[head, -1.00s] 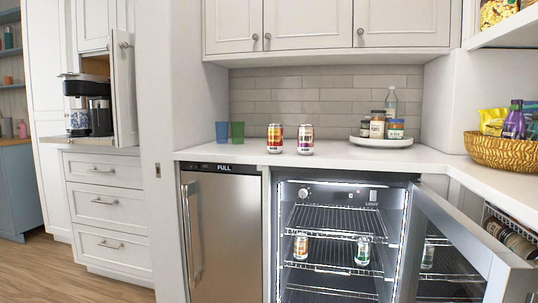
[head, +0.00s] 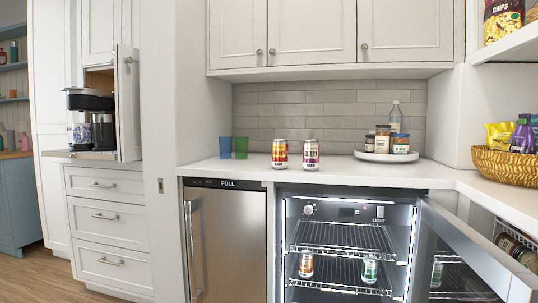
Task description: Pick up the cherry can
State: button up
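Two more cans stand on a wire shelf inside the open fridge: an orange-brown can (head: 306,265) and a green and white can (head: 370,270). The labels are too small for me to tell which can is cherry. My gripper is not in view.
The fridge's glass door (head: 470,245) stands open to the right. Blue and green cups (head: 225,147) stand left of the counter cans. A round tray (head: 362,156) with jars and a bottle is to their right. A woven basket (head: 500,163) sits at far right. Counter space before the cans is clear.

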aim_at(280, 146)
jog(key=i+j, duration=0.2)
jog(key=i+j+z, duration=0.15)
jog(key=j, duration=0.25)
jog(key=i+j, duration=0.25)
jog(key=i+j+z, duration=0.1)
jog(key=j, duration=0.3)
jog(key=i+j, duration=0.25)
jog(key=i+j+z, duration=0.15)
jog(key=j, duration=0.25)
jog(key=i+j, duration=0.2)
jog(key=j, duration=0.15)
